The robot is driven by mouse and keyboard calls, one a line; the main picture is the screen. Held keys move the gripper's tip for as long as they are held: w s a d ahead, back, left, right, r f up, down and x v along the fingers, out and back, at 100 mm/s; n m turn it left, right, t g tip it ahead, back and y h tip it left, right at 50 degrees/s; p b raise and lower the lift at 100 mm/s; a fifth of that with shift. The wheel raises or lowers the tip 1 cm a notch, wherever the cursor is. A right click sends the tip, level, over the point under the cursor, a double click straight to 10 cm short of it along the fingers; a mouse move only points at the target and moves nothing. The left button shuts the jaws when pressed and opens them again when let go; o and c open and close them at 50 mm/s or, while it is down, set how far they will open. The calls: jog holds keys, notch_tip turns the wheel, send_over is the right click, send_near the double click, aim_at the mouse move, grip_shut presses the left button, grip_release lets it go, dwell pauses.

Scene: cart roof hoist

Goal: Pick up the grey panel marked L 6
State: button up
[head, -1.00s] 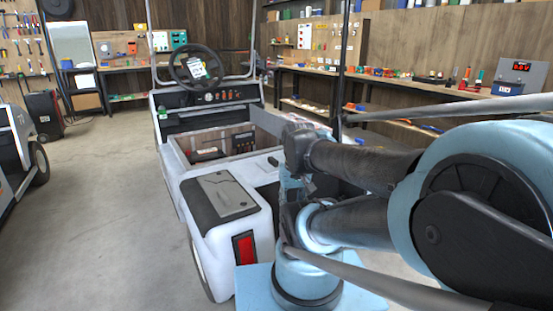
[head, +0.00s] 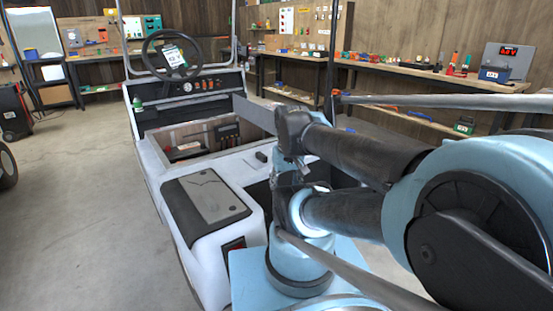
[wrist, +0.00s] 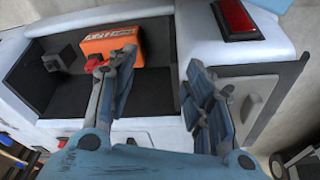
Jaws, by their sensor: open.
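A grey panel (head: 213,197) lies in the dark-trimmed top of the cart's white rear box, at the lower left of centre in the head view. No L 6 marking is readable on it. In the wrist view, what seems to be the same grey panel (wrist: 257,92) shows at the right, partly covered by a finger. My gripper (wrist: 160,62) is open and empty. Its fingers are over the cart's rear, mostly left of the panel, with the right finger overlapping the panel's edge in the picture. I cannot tell any contact. The head view does not clearly show the fingers.
An orange box (wrist: 112,43) sits in a dark compartment (wrist: 60,88) beside the panel. A red tail light (wrist: 235,18) is near the panel. The cart's steering wheel (head: 172,55) and roof posts stand ahead. A workbench (head: 430,75) lines the right; floor is open left.

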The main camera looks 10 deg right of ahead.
jog(key=w+r+n, duration=0.1)
jog(key=w+r, duration=0.4)
jog(key=w, duration=0.5)
jog(key=n+t+y, duration=0.2)
jog(key=n, duration=0.1)
send_over(262, 154)
jog(key=s+d, duration=0.2)
jog(key=s, duration=0.4)
jog(key=f, duration=0.1)
jog(key=shift+s+d+x, duration=0.1)
jog(key=shift+x, duration=2.6)
jog(key=shift+s+d+x, duration=0.1)
jog(key=shift+x, duration=2.6)
jog(key=shift+s+d+x, duration=0.15)
jog(key=shift+x, duration=2.55)
jog(key=shift+f, duration=0.2)
grip_shut()
